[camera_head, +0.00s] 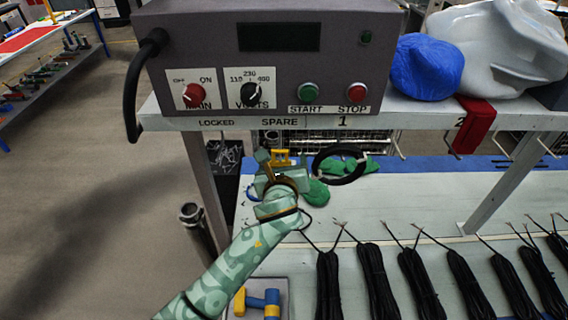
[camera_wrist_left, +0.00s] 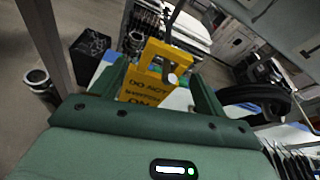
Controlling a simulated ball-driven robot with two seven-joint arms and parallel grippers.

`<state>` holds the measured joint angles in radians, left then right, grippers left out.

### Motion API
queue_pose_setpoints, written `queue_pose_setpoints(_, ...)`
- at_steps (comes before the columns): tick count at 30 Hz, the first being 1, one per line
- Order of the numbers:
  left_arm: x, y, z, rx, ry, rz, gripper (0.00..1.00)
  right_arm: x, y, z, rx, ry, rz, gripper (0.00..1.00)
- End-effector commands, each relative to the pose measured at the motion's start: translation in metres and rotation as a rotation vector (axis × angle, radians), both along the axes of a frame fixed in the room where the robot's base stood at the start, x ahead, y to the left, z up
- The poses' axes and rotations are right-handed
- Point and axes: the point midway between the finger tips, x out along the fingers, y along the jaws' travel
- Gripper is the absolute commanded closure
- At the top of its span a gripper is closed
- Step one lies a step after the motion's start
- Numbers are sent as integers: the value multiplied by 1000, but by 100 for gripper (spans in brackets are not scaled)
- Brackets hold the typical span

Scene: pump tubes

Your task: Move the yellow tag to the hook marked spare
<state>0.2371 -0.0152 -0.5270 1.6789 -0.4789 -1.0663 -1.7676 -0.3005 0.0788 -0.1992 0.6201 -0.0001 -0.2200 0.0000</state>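The yellow tag (camera_head: 281,158) is upright just below the shelf edge, under the SPARE label (camera_head: 279,122). In the left wrist view the tag (camera_wrist_left: 146,80) shows black lettering and an opening near its top. A dark hook-like rod (camera_wrist_left: 175,18) comes down to its top; I cannot tell if it passes through. My left gripper (camera_head: 281,168) is around the tag. In the left wrist view its fingers (camera_wrist_left: 158,82) stand wide apart, with a visible gap between the tag and the right finger. My right gripper is not in view.
The grey control box (camera_head: 270,60) stands on the shelf above. A black ring (camera_head: 341,166) hangs under the label 1, right of my gripper. A red tag (camera_head: 474,124) hangs further right. Coiled black cables (camera_head: 375,280) and green items (camera_head: 345,166) lie on the bench below.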

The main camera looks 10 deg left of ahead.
Motion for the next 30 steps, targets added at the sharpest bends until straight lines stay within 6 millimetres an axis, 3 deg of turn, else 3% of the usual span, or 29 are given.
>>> queue_pose_setpoints(8, -13, -2, 7, 1, 2, 0, 26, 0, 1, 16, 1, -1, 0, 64)
queue_pose_setpoints(14, -58, -8, 25, 1, 5, -3, 26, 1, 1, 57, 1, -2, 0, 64)
queue_pose_setpoints(21, -118, -17, 34, -3, 2, -2, 26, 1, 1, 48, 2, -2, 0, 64)
queue_pose_setpoints(25, -140, -19, 41, -3, 1, -1, 26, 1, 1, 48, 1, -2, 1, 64)
queue_pose_setpoints(30, -154, -21, 46, 0, 1, 0, 26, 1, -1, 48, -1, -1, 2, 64)
